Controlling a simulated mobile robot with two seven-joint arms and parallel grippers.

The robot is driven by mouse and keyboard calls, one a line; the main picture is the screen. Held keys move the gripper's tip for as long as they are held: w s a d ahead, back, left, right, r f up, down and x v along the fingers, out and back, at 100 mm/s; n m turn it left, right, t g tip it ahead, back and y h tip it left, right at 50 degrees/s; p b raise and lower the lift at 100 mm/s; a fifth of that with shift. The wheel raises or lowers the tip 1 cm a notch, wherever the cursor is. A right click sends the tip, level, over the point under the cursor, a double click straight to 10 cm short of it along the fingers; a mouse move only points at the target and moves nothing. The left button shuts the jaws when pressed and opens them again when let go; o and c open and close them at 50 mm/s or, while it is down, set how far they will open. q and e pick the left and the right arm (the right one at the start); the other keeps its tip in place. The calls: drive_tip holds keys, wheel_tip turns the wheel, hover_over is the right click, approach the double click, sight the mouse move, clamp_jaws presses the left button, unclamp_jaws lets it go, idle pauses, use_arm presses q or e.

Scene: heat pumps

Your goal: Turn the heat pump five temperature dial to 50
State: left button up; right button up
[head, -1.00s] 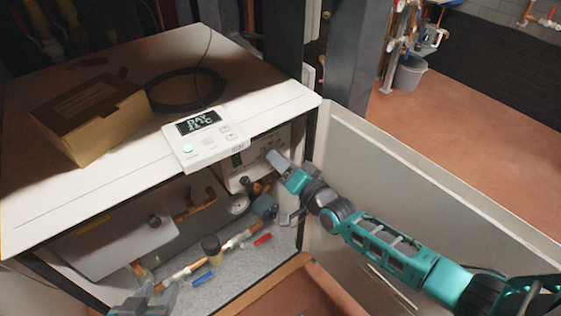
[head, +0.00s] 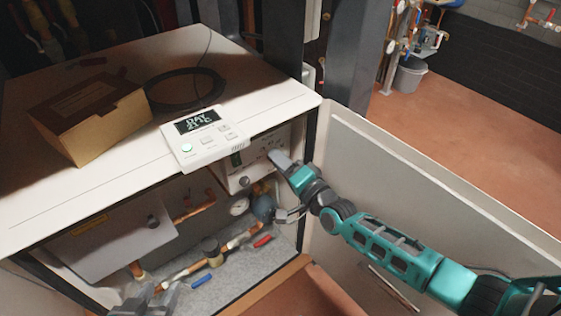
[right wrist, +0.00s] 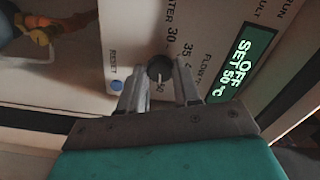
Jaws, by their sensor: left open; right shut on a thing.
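The heat pump's white control panel (head: 228,172) sits inside the open cabinet in the head view. In the right wrist view, the round dark temperature dial (right wrist: 159,67) is between the two fingers of my right gripper (right wrist: 160,86), which is shut on it. The dial's pale mark points down toward the printed 50. The green display (right wrist: 240,66) reads OFF, SET 50 °C. In the head view my right gripper (head: 272,156) is at the panel's right side, and the dial cannot be made out. My left gripper (head: 147,303) is open and empty at the bottom edge.
A blue RESET button (right wrist: 116,86) is beside the dial. A white thermostat (head: 204,140) overhangs the cabinet top (head: 255,92), near a cardboard box (head: 88,118) and a coiled black cable (head: 186,92). Pipes (head: 208,260) run below. The open door (head: 425,190) stands at right.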

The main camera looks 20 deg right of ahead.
drive_tip(key=o, duration=1.1)
drive_tip(key=shift+c, duration=0.2)
use_arm(q)
drive_tip(key=a+r+p, duration=0.1)
drive_tip(key=p, duration=0.2)
drive_tip(key=shift+s+r+y, duration=0.1)
drive_tip(key=shift+s+y, duration=0.1)
drive_tip(key=shift+y, duration=0.1)
use_arm(e)
drive_tip(key=v, duration=1.3)
drive_tip(key=shift+a, duration=0.1)
